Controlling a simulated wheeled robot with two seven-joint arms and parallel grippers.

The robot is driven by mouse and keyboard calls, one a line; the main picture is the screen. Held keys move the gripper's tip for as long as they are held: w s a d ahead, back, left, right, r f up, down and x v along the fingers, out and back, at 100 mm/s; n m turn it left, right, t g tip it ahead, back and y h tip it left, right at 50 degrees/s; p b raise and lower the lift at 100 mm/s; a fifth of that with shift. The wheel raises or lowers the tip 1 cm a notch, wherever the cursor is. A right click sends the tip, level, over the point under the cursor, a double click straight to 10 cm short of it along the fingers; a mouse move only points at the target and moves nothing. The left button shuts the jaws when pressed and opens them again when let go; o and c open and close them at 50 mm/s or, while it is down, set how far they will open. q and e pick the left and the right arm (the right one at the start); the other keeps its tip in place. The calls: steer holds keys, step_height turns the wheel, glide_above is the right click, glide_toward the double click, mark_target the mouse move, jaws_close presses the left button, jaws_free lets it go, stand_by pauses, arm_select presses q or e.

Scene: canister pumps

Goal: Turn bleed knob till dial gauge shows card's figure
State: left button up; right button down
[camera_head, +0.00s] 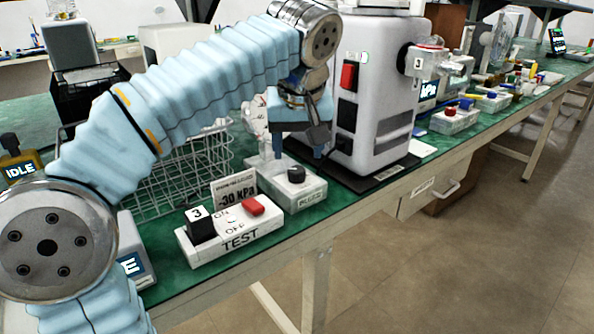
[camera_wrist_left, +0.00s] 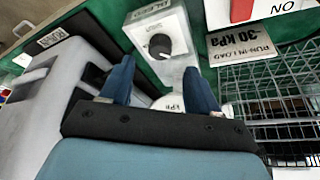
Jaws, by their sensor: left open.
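The bleed knob (camera_head: 296,174) is a black round knob on a white box (camera_head: 306,193) labelled BLEED. In the left wrist view the knob (camera_wrist_left: 160,46) shows a pale mark and lies just beyond the fingertips. My left gripper (camera_head: 298,150) is open above the knob, fingers pointing down, apart from it. In the left wrist view its two fingers (camera_wrist_left: 159,68) flank the knob's line. The card (camera_head: 234,189) reads -30 kPa and stands left of the box; it also shows in the left wrist view (camera_wrist_left: 243,46). A white dial (camera_wrist_left: 170,103) marked kPa is mostly hidden by my gripper; its needle is unreadable.
A white TEST switch box (camera_head: 230,232) with a red rocker stands at the front left. A wire basket (camera_head: 175,180) is behind it. A large grey pump (camera_head: 378,90) stands close on the right. The table's front edge runs just before the boxes.

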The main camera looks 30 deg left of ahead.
mark_target(297, 170)
arm_select(q)
steer(key=x, duration=0.6)
steer(key=shift+b, duration=0.4)
steer(key=c, duration=1)
steer(key=shift+m, duration=0.7)
steer(key=shift+c, duration=0.2)
steer(key=o, duration=1)
steer(key=shift+o, duration=0.2)
